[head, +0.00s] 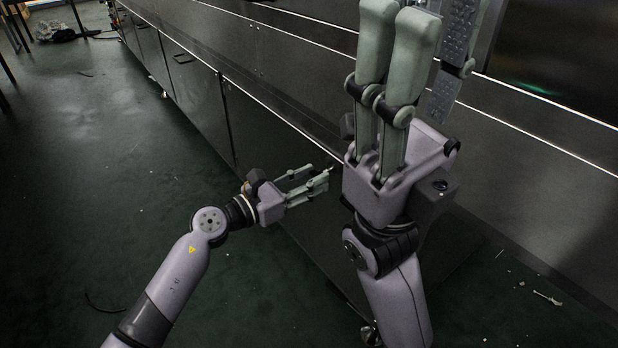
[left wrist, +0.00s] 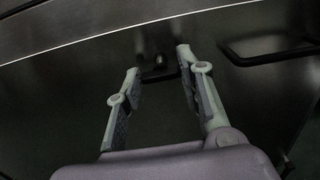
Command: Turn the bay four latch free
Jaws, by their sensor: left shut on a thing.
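My left gripper (head: 322,181) reaches a lower front panel of the dryer, its fingers pointing at the panel. In the left wrist view, a small dark latch (left wrist: 158,72) on the panel lies between the fingertips of the gripper (left wrist: 160,63). The gripper is shut on the latch, and the fingers partly hide it. The latch's exact angle is too dark to tell, and no bay number is readable. My right gripper (head: 432,20) is raised close to the head camera, fingers upward and apart, with nothing seen between them; its tips reach the top edge.
A black bar handle (left wrist: 262,58) sits on the panel right of the latch. The long steel dryer (head: 270,75) runs along the right, with lower doors (head: 190,88). The green floor (head: 110,170) to the left is mostly clear. Small debris (head: 545,297) lies at lower right.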

